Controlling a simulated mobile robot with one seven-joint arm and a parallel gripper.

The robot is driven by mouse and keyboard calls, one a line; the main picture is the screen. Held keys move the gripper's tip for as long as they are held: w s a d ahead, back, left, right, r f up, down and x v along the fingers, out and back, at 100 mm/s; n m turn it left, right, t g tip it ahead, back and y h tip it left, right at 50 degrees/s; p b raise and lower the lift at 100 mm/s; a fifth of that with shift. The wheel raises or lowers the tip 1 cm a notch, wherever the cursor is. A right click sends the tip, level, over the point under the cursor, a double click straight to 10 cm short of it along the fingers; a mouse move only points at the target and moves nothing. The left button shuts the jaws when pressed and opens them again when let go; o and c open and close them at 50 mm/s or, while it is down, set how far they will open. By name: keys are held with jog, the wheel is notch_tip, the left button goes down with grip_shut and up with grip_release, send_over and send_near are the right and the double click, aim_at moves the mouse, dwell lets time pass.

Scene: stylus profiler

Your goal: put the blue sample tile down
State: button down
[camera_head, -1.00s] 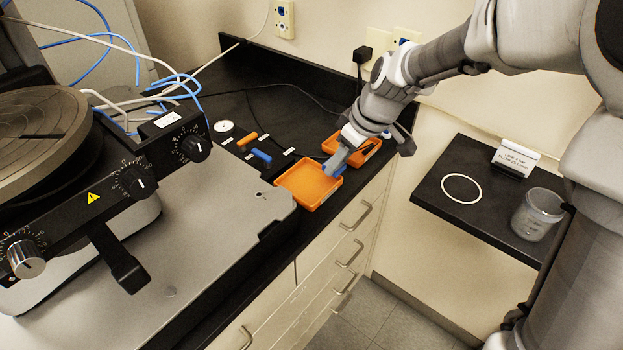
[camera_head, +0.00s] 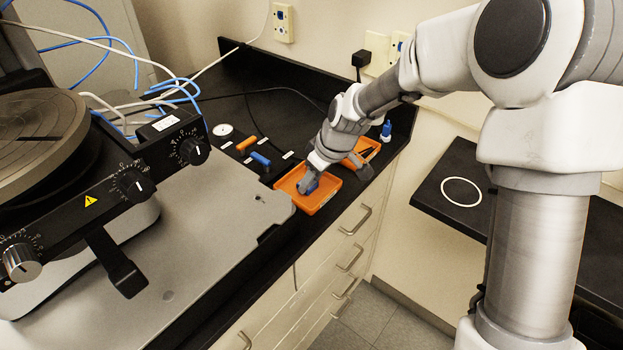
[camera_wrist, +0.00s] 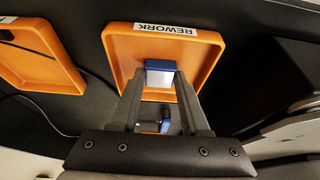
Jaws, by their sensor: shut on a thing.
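My gripper (camera_head: 306,187) points down over the nearer orange tray (camera_head: 320,205) on the black bench. Its jaws are shut on the blue sample tile (camera_wrist: 160,66), which shows a pale face and a blue edge between the fingertips (camera_wrist: 160,84). In the head view the tile (camera_head: 312,188) is a small blue patch, partly hidden by my fingers. The wrist view shows this tray's rim (camera_wrist: 112,62) around the tile and a label (camera_wrist: 166,29) reading "REWORK". I cannot tell whether the tile touches the tray floor.
A second orange tray (camera_head: 373,155) lies behind, holding something dark; it is at left in the wrist view (camera_wrist: 30,60). A blue-topped bottle (camera_head: 386,131) stands beyond it. Orange (camera_head: 247,142) and blue (camera_head: 261,159) handled tools lie left. The profiler (camera_head: 150,190) fills the left.

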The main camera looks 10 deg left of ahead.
jog(key=shift+f, duration=0.15)
jog(key=shift+c, duration=1.9)
grip_release()
